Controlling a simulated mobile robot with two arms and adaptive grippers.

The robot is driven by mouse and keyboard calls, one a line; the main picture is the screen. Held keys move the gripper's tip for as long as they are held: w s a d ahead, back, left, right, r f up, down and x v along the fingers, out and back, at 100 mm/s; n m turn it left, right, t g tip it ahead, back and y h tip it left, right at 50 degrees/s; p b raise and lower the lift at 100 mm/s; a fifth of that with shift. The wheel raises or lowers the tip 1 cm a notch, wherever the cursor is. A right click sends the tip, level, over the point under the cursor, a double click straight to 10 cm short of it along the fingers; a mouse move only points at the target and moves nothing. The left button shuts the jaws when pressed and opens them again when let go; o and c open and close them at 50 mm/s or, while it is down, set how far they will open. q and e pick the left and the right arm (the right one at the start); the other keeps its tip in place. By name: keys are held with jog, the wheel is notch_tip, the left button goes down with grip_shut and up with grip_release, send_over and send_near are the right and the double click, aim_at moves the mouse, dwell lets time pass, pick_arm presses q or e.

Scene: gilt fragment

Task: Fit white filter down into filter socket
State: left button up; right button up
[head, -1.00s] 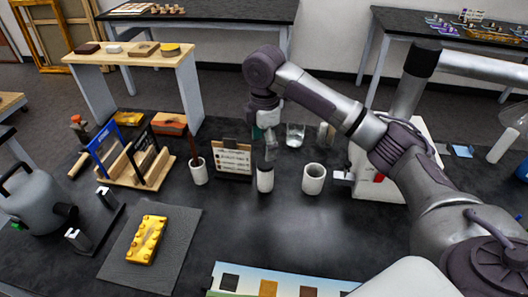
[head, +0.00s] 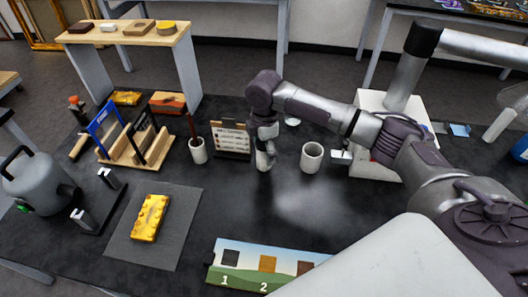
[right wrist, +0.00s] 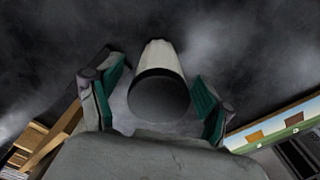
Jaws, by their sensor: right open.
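The white filter (right wrist: 159,60) shows in the right wrist view as a pale ribbed cylinder with a dark round end facing the camera. My right gripper (right wrist: 158,98) is open, with a green-padded finger on either side of it and dark gaps between. In the head view the gripper (head: 264,157) reaches down to the dark table over the filter and mostly hides it. I cannot clearly pick out the filter socket. My left gripper is not in view.
A white cup (head: 312,157) stands close right of the gripper. A small framed card (head: 232,139) and a pen cup (head: 198,150) stand to its left. A yellow block (head: 149,218) lies on a grey mat (head: 186,215). The table in front of the gripper is clear.

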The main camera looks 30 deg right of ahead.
jog(key=shift+f, duration=0.95)
jog(key=shift+w+f, duration=0.1)
jog(key=shift+f, duration=0.1)
jog(key=c, duration=1.3)
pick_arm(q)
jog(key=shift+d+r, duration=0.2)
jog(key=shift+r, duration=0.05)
pick_arm(e)
jog(key=shift+o, duration=0.2)
jog(key=shift+r, duration=0.15)
